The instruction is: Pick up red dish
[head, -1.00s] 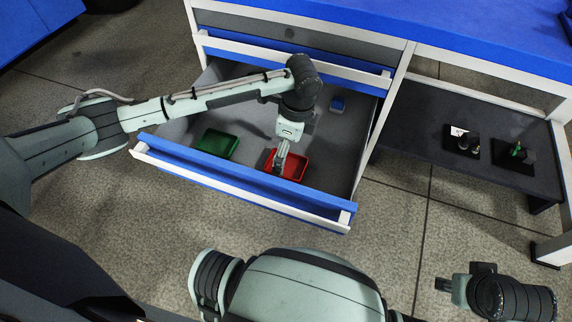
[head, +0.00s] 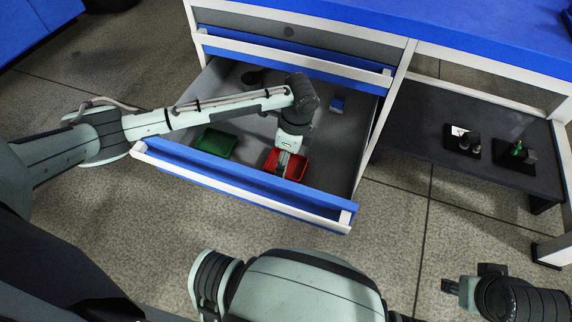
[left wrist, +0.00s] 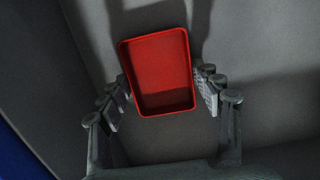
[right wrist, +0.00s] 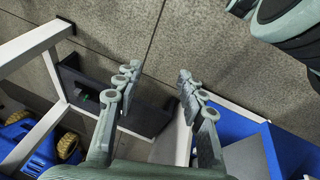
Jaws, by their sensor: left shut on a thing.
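The red dish (head: 297,169) is in the open drawer, near its front panel. It is a shallow rectangular tray, and it also shows in the left wrist view (left wrist: 160,70). My left gripper (head: 283,172) points down at the dish and hides part of it. In the left wrist view, the fingers of my left gripper (left wrist: 162,92) are closed on opposite sides of the dish. I cannot tell whether the dish is off the drawer floor. My right gripper (right wrist: 157,82) is open and empty, away from the drawer.
A green dish (head: 216,142) lies left of the red one in the drawer (head: 342,165). A small blue item (head: 338,104) and a dark round item (head: 252,77) sit farther back. A dark low shelf (head: 420,137) at right carries two black fixtures (head: 463,141).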

